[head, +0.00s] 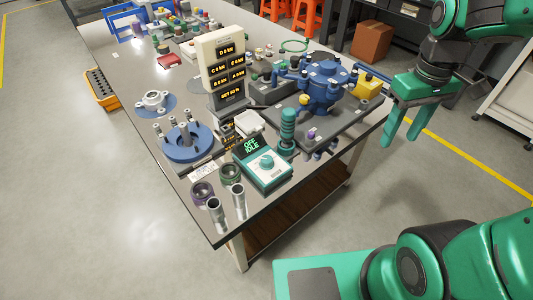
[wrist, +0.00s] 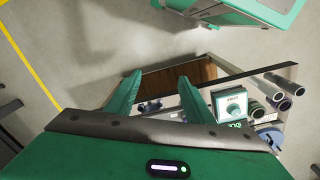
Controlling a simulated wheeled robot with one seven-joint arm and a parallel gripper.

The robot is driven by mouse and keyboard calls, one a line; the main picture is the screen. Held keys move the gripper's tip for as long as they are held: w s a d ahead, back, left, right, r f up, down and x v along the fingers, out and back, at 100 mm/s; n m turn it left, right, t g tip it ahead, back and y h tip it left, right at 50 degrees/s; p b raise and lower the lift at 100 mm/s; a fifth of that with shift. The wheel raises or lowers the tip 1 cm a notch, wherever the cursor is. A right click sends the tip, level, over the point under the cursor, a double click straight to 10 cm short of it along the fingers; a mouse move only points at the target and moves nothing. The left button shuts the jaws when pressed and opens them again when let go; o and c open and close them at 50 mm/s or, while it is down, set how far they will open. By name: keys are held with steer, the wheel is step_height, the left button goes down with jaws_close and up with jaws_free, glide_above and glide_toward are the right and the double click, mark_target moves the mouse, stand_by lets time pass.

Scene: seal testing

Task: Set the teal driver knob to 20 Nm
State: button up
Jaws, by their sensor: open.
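The teal driver box (head: 262,172) sits near the front edge of the workbench, with a round teal knob (head: 267,162) on its top face. Its dark screen (head: 249,146) reads what looks like "OFF" and "IDLE" in green. In the wrist view the driver's knob (wrist: 233,113) shows right of my fingers; the knob's setting is too small to read. My gripper (head: 403,124) is open and empty, off the right side of the bench, well apart from the driver. It also shows in the wrist view (wrist: 160,92).
A teal ribbed cylinder (head: 287,130) stands right behind the driver, near a blue valve body (head: 325,88) on a dark plate. Metal tubes (head: 239,198) stand at its left front. A display tower (head: 224,68) rises behind. Free air lies right of the bench.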

steer(key=w+a+f+n, duration=0.1)
steer(key=w+a+n, duration=0.3)
steer(key=a, duration=0.3)
steer(key=w+a+f+n, duration=0.1)
steer(key=w+a+n, duration=0.3)
steer(key=a, duration=0.3)
steer(key=n, duration=0.7)
glide_toward(267, 159)
step_height(267, 159, down, 8)
steer(key=shift+d+f, duration=0.15)
steer(key=shift+f, duration=0.1)
steer(key=c, duration=1)
